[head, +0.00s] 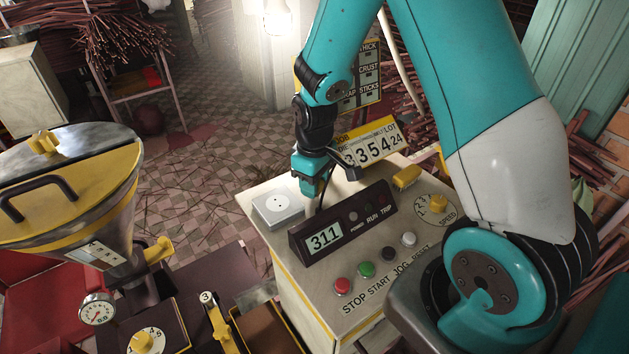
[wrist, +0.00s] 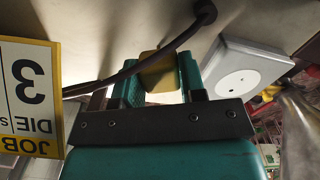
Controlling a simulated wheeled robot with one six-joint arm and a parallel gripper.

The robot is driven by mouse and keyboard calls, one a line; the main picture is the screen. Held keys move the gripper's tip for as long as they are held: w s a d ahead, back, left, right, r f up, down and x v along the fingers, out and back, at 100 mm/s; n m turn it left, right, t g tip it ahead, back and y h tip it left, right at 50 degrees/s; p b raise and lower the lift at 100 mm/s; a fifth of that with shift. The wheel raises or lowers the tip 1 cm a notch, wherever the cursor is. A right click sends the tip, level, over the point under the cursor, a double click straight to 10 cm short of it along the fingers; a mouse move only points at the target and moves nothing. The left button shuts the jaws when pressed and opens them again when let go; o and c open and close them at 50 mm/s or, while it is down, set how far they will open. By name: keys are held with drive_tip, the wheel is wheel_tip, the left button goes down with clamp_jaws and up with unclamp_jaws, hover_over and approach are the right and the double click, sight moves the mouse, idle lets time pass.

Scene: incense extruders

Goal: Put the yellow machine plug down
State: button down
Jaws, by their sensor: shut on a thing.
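My gripper (head: 311,188) points down over the console top, behind the dark display box and just right of the white socket plate (head: 279,207). In the wrist view its teal fingers (wrist: 160,82) are shut on the yellow plug (wrist: 158,66), which sits between them. The plug is out of sight in the head view. In the wrist view the socket plate (wrist: 241,80) lies to the right of the fingers, apart from the plug, with its holes empty. I cannot tell whether the plug touches the console top.
A dark cable (wrist: 155,62) crosses in front of the plug. The display box (head: 342,222) reading 311, a yellow block (head: 406,177) and several buttons (head: 367,269) occupy the console (head: 300,285). A yellow-bordered number sign (head: 370,146) stands behind. A hopper (head: 75,190) stands left.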

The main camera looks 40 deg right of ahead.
drive_tip(key=shift+f+b, duration=0.35)
drive_tip(key=shift+f, duration=0.25)
drive_tip(key=c, duration=0.7)
unclamp_jaws()
wheel_tip(320, 180, up, 13)
drive_tip(key=b, duration=0.2)
drive_tip(key=s+a+r+n+y, duration=0.1)
drive_tip(key=s+a+r+y, duration=0.1)
drive_tip(key=s+a, duration=0.6)
drive_tip(key=s+a+r+n+y, duration=0.1)
drive_tip(key=s+a+r, duration=0.3)
drive_tip(key=s+a, duration=0.4)
drive_tip(key=s+y, duration=0.1)
drive_tip(key=s, duration=0.3)
drive_tip(key=shift+a+n, duration=0.3)
drive_tip(key=shift+a, duration=0.05)
